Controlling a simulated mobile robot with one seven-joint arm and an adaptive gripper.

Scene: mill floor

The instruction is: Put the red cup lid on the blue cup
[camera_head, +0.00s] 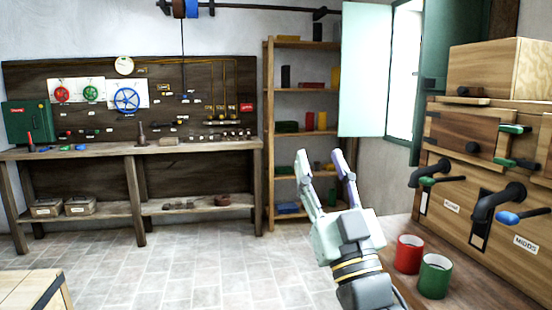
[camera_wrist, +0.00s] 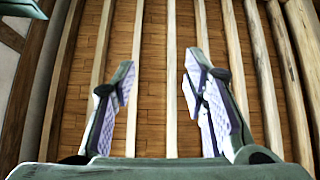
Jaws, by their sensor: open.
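My gripper (camera_head: 321,164) is raised in front of the shelf, its two fingers apart and pointing up. In the wrist view, my gripper (camera_wrist: 158,66) is open with nothing between the fingers. A red cup-like container (camera_head: 408,254) stands upright on the wooden surface at lower right, to the right of my gripper's wrist. A green one (camera_head: 434,277) stands beside it, nearer to me. Both show pale insides at the top. I cannot make out a blue cup or a separate red lid in either view.
Wooden bins with black spouts (camera_head: 492,203) and coloured handles rise beyond the containers at right. A workbench (camera_head: 100,152) with a tool board stands at the back left, beside a tall shelf (camera_head: 268,150). The tiled floor (camera_head: 170,265) is open at left. The wrist view shows ceiling beams (camera_wrist: 172,110).

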